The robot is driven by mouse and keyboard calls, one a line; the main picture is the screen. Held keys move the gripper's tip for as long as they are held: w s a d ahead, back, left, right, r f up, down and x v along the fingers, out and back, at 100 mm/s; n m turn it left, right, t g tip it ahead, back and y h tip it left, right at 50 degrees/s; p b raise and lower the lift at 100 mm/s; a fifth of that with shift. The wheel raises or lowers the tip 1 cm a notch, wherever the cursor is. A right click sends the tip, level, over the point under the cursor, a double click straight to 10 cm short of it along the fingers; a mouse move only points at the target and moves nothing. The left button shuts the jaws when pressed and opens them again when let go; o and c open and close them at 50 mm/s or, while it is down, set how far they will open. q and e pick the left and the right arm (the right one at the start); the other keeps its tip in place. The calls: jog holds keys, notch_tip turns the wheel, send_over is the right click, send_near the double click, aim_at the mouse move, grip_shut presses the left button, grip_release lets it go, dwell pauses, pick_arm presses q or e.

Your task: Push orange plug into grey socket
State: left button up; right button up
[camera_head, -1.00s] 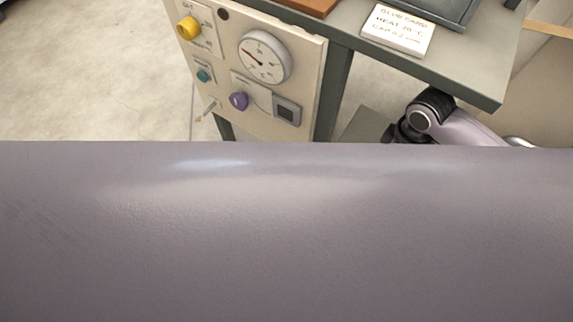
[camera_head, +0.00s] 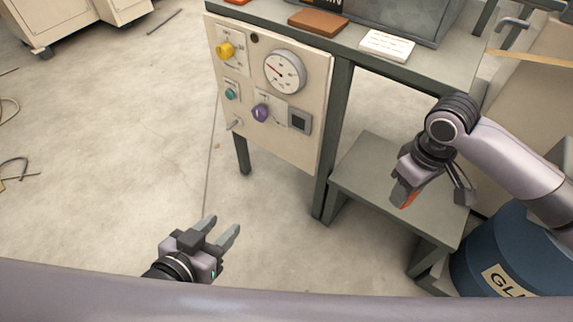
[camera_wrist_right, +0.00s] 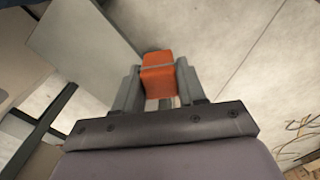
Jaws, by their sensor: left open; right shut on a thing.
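My right gripper (camera_head: 410,195) is shut on the orange plug (camera_head: 408,200), above the low grey shelf at the right. In the right wrist view the orange plug (camera_wrist_right: 158,75) is clasped between the two fingers of the right gripper (camera_wrist_right: 160,85). The grey socket (camera_head: 299,121) is a square with a dark centre at the lower right of the cream control panel (camera_head: 285,145). The right gripper is to the right of the panel, apart from it. My left gripper (camera_head: 226,229) is open and empty, low in front of the panel.
The panel carries a yellow knob (camera_head: 225,50), a dial gauge (camera_head: 285,72), a teal button (camera_head: 231,94), a purple knob (camera_head: 261,113) and a small lever (camera_head: 235,124). A low grey shelf (camera_head: 370,175) and a blue drum (camera_head: 490,250) stand at right.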

aim_at(413, 196)
notch_tip(413, 196, up, 18)
jog(key=s+m, duration=0.1)
jog(key=m, duration=0.5)
jog(key=shift+s+d+f+m, duration=0.15)
jog(key=shift+s+f+m, duration=0.1)
jog(key=shift+m, duration=0.15)
jog(key=shift+d, duration=0.1)
